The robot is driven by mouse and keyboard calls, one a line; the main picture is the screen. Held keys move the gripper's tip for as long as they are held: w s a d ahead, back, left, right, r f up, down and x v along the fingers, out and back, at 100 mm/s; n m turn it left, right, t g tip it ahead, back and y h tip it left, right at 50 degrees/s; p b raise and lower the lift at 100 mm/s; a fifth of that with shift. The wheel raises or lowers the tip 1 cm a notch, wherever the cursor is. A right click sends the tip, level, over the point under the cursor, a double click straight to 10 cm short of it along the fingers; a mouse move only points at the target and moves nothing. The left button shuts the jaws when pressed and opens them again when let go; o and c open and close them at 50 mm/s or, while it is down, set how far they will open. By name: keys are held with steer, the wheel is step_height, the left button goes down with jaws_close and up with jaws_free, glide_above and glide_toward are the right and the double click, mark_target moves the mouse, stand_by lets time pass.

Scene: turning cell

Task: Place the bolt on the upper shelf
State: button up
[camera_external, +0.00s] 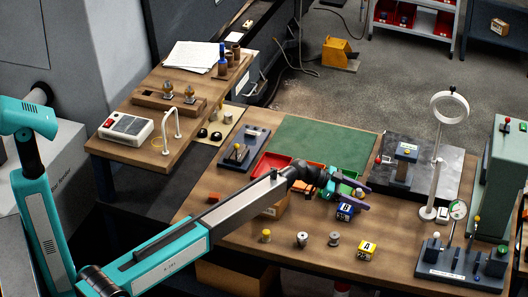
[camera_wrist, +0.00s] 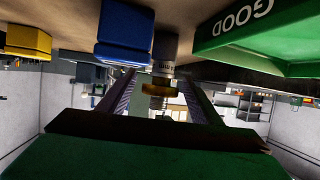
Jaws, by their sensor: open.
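My gripper (camera_external: 357,194) reaches over the middle of the workbench, its two dark purple fingers apart beside the blue block marked B (camera_external: 345,212). In the wrist view, the open gripper (camera_wrist: 158,82) has a grey metal cylinder (camera_wrist: 166,48) and a brass-coloured round part (camera_wrist: 163,88) in line with the gap between its fingers. I cannot tell whether these are the bolt, or whether the fingers touch them. No bolt is clearly recognisable in the external view. A rack with shelves and red bins (camera_external: 457,24) stands at the back right; I cannot tell which shelf is meant.
The wrist view appears upside down, with the blue block (camera_wrist: 125,38), yellow block (camera_wrist: 27,40) and green GOOD tray (camera_wrist: 245,28) close by. The yellow A block (camera_external: 367,250) and a spool (camera_external: 334,239) stand near the front. A white ring stand (camera_external: 437,150) rises at right.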

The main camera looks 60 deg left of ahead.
steer(key=shift+x, duration=1.1)
steer(key=shift+r, duration=0.1)
jaws_close()
steer(key=shift+r, duration=0.1)
step_height(320, 180, up, 10)
steer(key=b, duration=0.3)
steer(key=shift+d, duration=0.1)
stand_by(0.7)
